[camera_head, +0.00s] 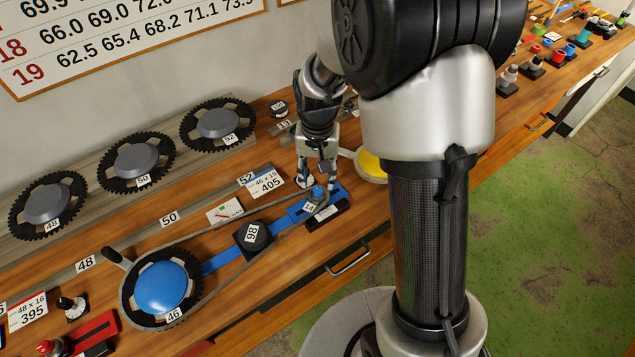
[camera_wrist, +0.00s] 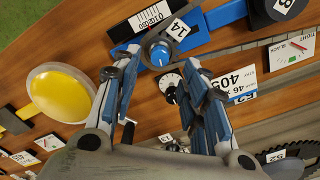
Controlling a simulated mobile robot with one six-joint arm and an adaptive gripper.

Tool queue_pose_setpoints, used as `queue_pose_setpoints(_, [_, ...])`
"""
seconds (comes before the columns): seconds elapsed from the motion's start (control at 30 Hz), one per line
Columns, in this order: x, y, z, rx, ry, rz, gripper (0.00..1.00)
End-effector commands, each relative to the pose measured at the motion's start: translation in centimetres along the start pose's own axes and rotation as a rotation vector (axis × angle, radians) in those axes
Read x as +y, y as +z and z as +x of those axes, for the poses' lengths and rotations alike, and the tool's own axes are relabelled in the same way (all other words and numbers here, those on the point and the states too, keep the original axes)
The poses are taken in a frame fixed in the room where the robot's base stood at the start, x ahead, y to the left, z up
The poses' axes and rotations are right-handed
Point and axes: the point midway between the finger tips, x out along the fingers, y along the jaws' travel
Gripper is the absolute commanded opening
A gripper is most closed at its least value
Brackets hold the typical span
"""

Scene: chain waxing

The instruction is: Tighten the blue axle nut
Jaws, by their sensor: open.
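The blue axle nut (camera_head: 318,191) sits on the hub of the small cog at the right end of the blue bar, beside the tag 14. In the wrist view the nut (camera_wrist: 160,53) shows as a round blue knob just beyond my fingertips. My gripper (camera_head: 317,182) is open and points down over it. I cannot tell whether a finger touches the nut.
A chain loops from the cog to the blue-centred chainring (camera_head: 162,287) marked 46. A black block (camera_head: 253,237) marked 98 stands between them. A yellow disc (camera_wrist: 62,92) lies close to my gripper. Several black chainrings (camera_head: 145,161) stand along the wall.

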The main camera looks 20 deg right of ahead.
Motion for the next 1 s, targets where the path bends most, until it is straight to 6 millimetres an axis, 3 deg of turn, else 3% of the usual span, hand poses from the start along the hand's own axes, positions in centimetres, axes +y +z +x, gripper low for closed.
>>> queue_pose_setpoints(0.2, [0.0,-0.1,-4.6,0.004,-0.001,0.0,0.41])
queue_pose_setpoints(0.4, [0.0,0.0,-6.7,0.001,0.0,0.0,0.41])
queue_pose_setpoints(1.0, [0.0,0.1,-7.0,0.0,0.0,-0.001,0.41])
